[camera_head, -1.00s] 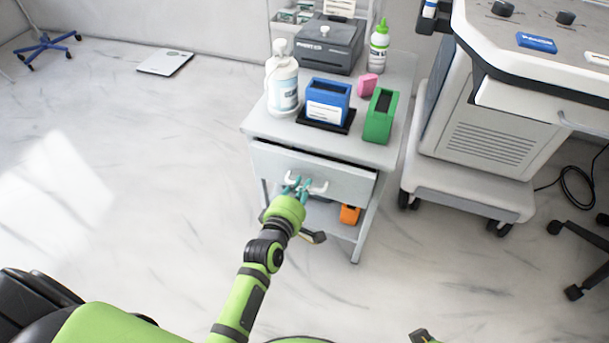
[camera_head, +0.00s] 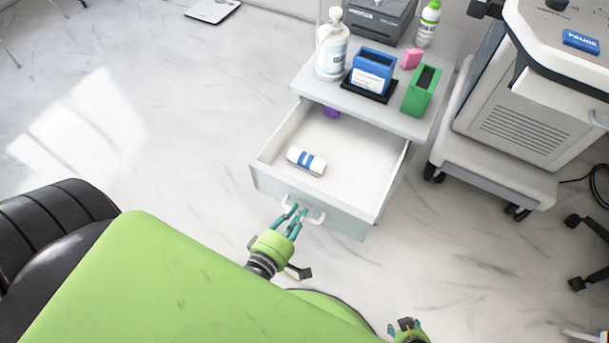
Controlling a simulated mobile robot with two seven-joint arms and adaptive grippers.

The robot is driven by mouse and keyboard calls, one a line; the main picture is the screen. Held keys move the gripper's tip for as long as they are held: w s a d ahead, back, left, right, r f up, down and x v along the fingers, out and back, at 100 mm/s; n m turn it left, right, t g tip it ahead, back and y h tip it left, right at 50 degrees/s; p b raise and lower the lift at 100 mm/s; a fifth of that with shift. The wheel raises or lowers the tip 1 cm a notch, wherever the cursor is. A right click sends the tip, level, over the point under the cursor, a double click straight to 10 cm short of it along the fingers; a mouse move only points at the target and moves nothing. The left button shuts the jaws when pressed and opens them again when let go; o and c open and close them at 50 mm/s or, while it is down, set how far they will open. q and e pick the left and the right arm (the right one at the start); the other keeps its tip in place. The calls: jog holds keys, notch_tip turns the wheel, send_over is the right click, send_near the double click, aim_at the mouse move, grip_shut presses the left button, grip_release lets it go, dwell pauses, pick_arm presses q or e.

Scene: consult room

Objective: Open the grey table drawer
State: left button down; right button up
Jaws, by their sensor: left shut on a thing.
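The grey table (camera_head: 398,117) stands at the upper right of centre. Its drawer (camera_head: 366,160) is pulled well out towards me, and its inside shows. My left gripper (camera_head: 294,212) is shut on the white drawer handle (camera_head: 317,219) at the drawer's front. Inside the drawer lie a white roll with blue bands (camera_head: 306,161) and, at the back, a purple item (camera_head: 331,112) partly hidden under the tabletop. My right gripper (camera_head: 405,327) shows only in part at the bottom edge; its jaw state is unclear.
On the tabletop stand a pump bottle (camera_head: 332,50), a blue box (camera_head: 371,71), a green holder (camera_head: 421,91), a pink block (camera_head: 411,58), a green-capped bottle (camera_head: 428,22) and a dark printer (camera_head: 380,19). A wheeled machine (camera_head: 525,110) stands close right.

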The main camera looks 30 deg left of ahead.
pick_arm(q)
jog(key=shift+f+v, duration=0.2)
jog(key=shift+v, duration=0.8)
jog(key=c, duration=1.2)
grip_release()
jog(key=v, duration=1.2)
jog(key=shift+d+f, duration=0.1)
